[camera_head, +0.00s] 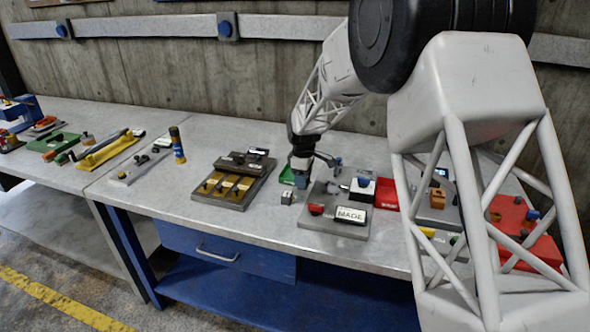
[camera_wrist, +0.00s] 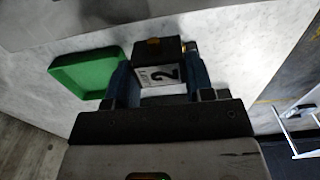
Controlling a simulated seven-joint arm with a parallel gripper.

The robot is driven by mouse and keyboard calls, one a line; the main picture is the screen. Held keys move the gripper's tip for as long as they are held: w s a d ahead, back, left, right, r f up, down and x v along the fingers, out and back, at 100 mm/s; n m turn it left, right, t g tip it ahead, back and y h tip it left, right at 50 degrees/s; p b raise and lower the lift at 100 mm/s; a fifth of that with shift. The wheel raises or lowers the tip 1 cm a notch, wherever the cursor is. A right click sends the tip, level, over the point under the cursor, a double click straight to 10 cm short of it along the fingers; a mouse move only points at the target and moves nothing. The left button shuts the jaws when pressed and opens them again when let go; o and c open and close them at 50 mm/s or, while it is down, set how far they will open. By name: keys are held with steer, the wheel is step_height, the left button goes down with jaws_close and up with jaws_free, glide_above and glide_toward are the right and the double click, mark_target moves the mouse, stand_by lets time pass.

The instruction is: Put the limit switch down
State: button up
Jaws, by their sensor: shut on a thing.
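The fingers hide most of the switch there. I cannot tell whether it touches the bench.
A small grey block (camera_head: 287,197) shows just in front of my gripper. A dark tray with yellow slots (camera_head: 231,189) stands to the left. A grey plate with a "MADE" sign (camera_head: 351,215) and a red tray (camera_head: 386,194) are to the right. Bare bench lies towards the front edge.

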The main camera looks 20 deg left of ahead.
steer(key=w+a, duration=0.2)
steer(key=w, duration=0.2)
steer(key=w+a+f, duration=0.1)
steer(key=w+a, duration=0.1)
steer(key=w, duration=0.2)
steer(key=w+a, duration=0.2)
steer(key=w, duration=0.2)
steer(key=shift+w+a+f, duration=0.15)
steer(key=shift+w+a, duration=0.2)
steer(key=shift+f, duration=0.1)
steer(key=shift+f, duration=1.65)
steer(key=shift+f, duration=0.15)
steer(key=o, duration=1)
steer(key=shift+o, duration=0.2)
step_height(320, 180, up, 12)
